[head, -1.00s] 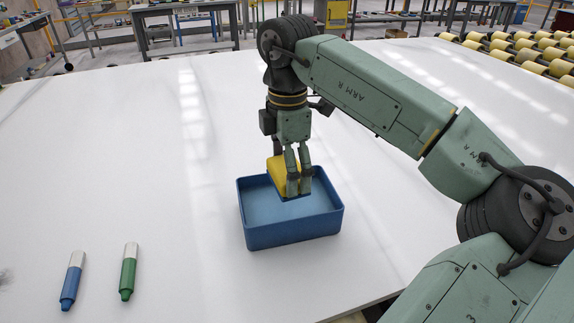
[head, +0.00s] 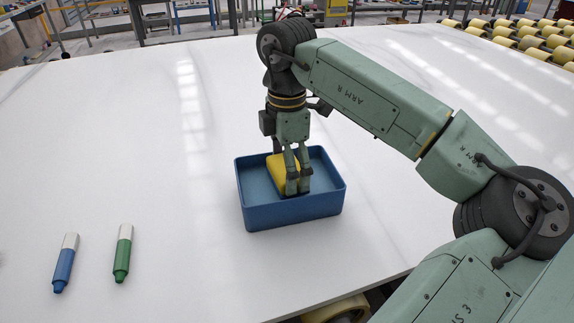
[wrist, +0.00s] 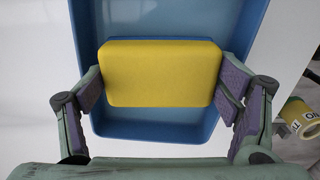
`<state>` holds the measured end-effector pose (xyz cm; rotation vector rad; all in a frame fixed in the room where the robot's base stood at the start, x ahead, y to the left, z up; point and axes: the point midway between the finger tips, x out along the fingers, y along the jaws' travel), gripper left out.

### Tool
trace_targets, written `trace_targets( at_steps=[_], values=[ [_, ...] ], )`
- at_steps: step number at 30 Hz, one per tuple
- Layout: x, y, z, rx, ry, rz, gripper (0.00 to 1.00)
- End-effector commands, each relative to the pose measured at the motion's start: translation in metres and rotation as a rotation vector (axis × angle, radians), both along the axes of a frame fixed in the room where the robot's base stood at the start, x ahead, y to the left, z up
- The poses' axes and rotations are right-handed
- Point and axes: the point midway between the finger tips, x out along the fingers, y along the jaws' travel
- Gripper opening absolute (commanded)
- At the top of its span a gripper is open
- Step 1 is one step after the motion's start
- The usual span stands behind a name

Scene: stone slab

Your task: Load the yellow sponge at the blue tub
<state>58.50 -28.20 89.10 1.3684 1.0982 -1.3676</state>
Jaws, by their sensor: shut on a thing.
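The blue tub (head: 262,214) stands on the white slab near the middle of the head view, and its walls surround the sponge in the wrist view (wrist: 150,130). The yellow sponge (head: 279,172) is inside the tub's opening. In the wrist view the sponge (wrist: 160,73) lies between the two finger pads. My gripper (head: 298,188) points down into the tub and is shut on the sponge's two ends. Its fingers hide part of the sponge in the head view. I cannot tell whether the sponge touches the tub's floor.
A blue marker (head: 65,265) and a green marker (head: 122,255) lie on the slab to the left of the tub. Yellow rollers (head: 530,42) line the far right. The slab (head: 110,150) is clear around the tub.

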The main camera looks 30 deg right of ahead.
Motion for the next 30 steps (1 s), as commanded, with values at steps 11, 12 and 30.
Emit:
trace_targets(
  at_steps=[11, 12, 30],
  values=[
    [0.0000, -0.0001, -0.0013, 0.000, 0.000, 0.000, 0.60],
    [0.0000, -0.0001, -0.0018, 0.000, 0.000, 0.000, 0.60],
    [0.0000, 0.0000, -0.0091, 0.000, 0.000, 0.000, 0.60]
  ],
)
